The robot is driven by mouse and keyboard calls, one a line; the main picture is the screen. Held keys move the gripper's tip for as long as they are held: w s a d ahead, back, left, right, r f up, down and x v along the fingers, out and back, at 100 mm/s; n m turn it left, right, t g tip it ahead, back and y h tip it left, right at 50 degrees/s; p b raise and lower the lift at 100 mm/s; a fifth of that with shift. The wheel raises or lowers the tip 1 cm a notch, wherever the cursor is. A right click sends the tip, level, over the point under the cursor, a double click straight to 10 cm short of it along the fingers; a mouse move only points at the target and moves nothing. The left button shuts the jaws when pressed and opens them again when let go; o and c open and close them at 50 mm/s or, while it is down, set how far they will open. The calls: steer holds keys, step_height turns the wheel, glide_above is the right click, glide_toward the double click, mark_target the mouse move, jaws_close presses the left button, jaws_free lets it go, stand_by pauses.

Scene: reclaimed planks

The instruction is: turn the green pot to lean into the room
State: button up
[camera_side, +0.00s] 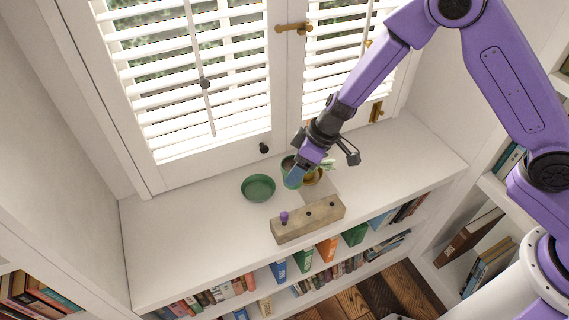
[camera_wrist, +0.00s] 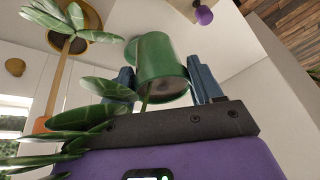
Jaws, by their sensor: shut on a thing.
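The green pot (camera_wrist: 160,62) stands between the two blue fingers of my gripper (camera_wrist: 164,80) in the wrist view. The fingers are shut on its sides. In the side view the pot (camera_side: 288,162) shows only partly behind my gripper (camera_side: 294,178), near the window. A stem and broad green leaves (camera_wrist: 105,108) spread toward the lower left of the wrist view, on the side where the window shows. I cannot tell whether the pot touches the shelf top. An empty green saucer (camera_side: 258,188) lies to the left of the pot.
A yellow-brown pot with a plant (camera_side: 314,177) stands close on the right of my gripper. A wooden block (camera_side: 307,220) with holes and a purple-knobbed peg (camera_side: 284,216) lies near the shelf's front edge. The white shelf top (camera_side: 185,235) is clear at left.

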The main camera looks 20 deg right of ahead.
steer(key=shift+s+d+r, duration=0.45)
steer(key=shift+s+r, duration=0.05)
steer(key=shift+s, duration=0.3)
steer(key=shift+s+r, duration=0.1)
steer(key=shift+r, duration=1.4)
steer(key=shift+w+a+f+m+t+h, duration=0.2)
steer(key=shift+w+a+f+m, duration=0.75)
steer(key=shift+w+f, duration=1.3)
steer(key=shift+w+a+f+m+t+h, duration=0.2)
steer(key=shift+w+a+f+m, duration=0.25)
steer(key=shift+w+a+f, duration=1.8)
steer(key=shift+w+a+f+m+t+h, duration=0.15)
steer(key=shift+w+a+f+m, duration=0.45)
steer(key=shift+w+f, duration=1.7)
steer(key=shift+s+d+f, duration=0.15)
steer(key=shift+s+f, duration=0.75)
steer(key=o, duration=1.5)
